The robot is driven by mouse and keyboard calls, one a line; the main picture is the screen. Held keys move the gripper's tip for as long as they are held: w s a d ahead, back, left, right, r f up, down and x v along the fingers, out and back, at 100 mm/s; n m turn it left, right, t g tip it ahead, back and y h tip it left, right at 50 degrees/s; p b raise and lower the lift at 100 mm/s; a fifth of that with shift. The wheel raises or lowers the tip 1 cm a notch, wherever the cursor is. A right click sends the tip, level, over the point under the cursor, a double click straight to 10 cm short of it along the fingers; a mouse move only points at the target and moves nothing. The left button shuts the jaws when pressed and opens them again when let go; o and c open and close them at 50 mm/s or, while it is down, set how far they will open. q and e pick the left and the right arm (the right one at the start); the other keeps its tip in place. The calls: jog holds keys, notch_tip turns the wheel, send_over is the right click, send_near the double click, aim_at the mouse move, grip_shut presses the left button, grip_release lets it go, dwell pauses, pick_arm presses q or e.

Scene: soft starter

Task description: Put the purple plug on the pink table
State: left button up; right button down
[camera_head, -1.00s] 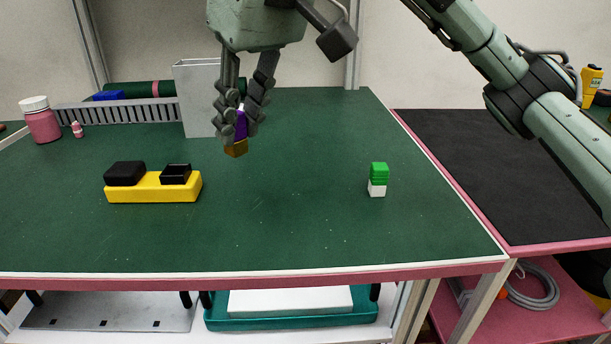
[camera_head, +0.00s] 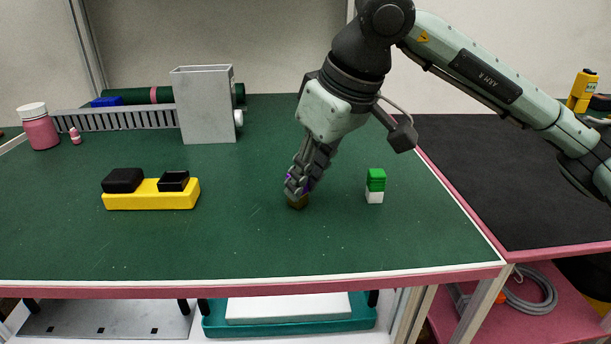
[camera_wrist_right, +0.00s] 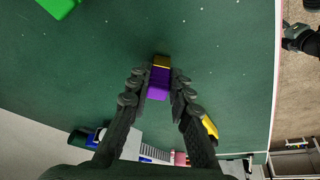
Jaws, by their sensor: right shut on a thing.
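The purple plug (camera_wrist_right: 158,82) has a purple body and a brown-gold end. My right gripper (camera_wrist_right: 157,88) is shut on it, with a finger on each side in the right wrist view. In the head view my right gripper (camera_head: 298,186) points down over the table, mostly hiding the plug, with its brown end (camera_head: 297,203) lowest. That end is at or just above the surface; I cannot tell whether it touches. The pink table (camera_head: 240,245) has a green top and pink edges. My left gripper is not in view.
A green and white block (camera_head: 375,186) stands to the right of the plug. A yellow block with black parts (camera_head: 150,198) lies to the left. A grey box (camera_head: 205,105) and a pink bottle (camera_head: 41,130) stand further back. The front middle of the tabletop is clear.

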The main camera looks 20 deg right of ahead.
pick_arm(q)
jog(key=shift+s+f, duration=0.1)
pick_arm(e)
jog(key=shift+f, duration=0.1)
jog(key=c, duration=1.7)
grip_release()
jog(key=o, duration=0.3)
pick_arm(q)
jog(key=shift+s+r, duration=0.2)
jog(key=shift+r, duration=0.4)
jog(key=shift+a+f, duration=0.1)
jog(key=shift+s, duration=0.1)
